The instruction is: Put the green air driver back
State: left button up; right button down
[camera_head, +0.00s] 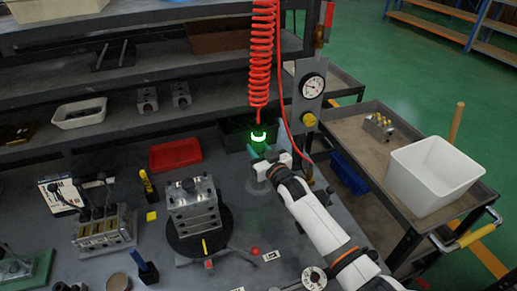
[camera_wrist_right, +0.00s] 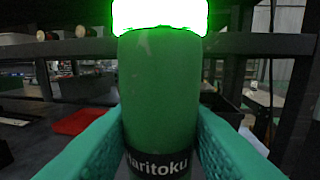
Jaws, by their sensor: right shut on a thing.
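The green air driver (camera_wrist_right: 158,90) fills the middle of the right wrist view, upright, with a bright glowing band at its top and a dark label band lower down. My right gripper (camera_wrist_right: 160,145) is shut on its body, one teal finger on each side. In the head view the driver (camera_head: 258,143) is small and partly hidden by the right gripper (camera_head: 266,158), below the red coiled hose (camera_head: 261,60). The driver's lower end is hidden. My left gripper is not in view.
A dark bin (camera_head: 233,133) stands behind the driver, and a red tray (camera_head: 175,154) lies to its left. A metal valve block (camera_head: 193,204) sits on a dark round base. A gauge panel (camera_head: 311,88) is at the right. A cart (camera_head: 352,135) with a white bin (camera_head: 432,176) stands beyond.

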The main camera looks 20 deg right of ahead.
jog(key=shift+r, duration=0.2)
jog(key=c, duration=1)
grip_release()
jog(key=shift+o, duration=0.5)
jog(key=shift+f, duration=0.3)
jog(key=s+d+b, duration=0.1)
jog(key=s+d, duration=0.1)
jog(key=s, duration=1)
jog(key=shift+d+r, duration=0.15)
jog(key=shift+r, duration=0.1)
jog(key=shift+w, duration=0.1)
